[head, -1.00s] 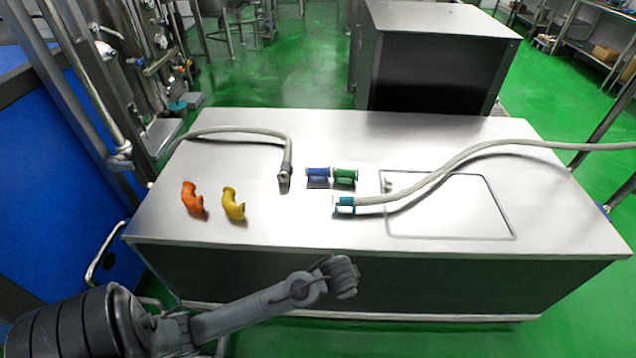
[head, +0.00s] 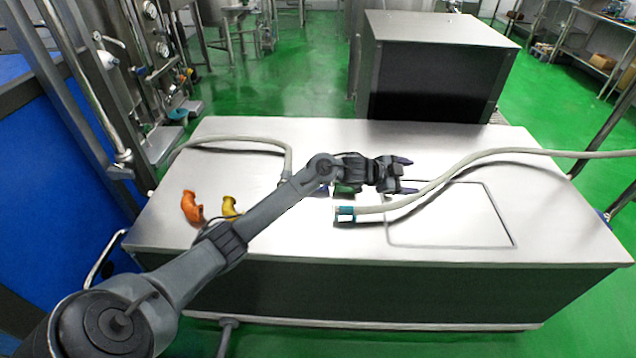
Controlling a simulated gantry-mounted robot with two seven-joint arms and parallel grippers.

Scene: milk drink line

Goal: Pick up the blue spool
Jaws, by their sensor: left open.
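The blue spool is almost wholly hidden behind my left arm in the head view; only a small blue patch (head: 322,191) shows below the arm. The green spool (head: 345,188) beside it is partly covered by my left wrist. My left gripper (head: 406,176) is open and empty. Its fingers point right, to the right of both spools, near the grey hose with the teal end. Its height above the table is hard to tell. My right gripper is not in view.
The steel table (head: 290,235) bears an orange elbow pipe (head: 191,207) and a yellow elbow pipe (head: 229,206), partly covered by my arm. A grey hose (head: 440,182) with a teal end (head: 345,214) crosses the right side. Another hose (head: 235,139) lies at the left.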

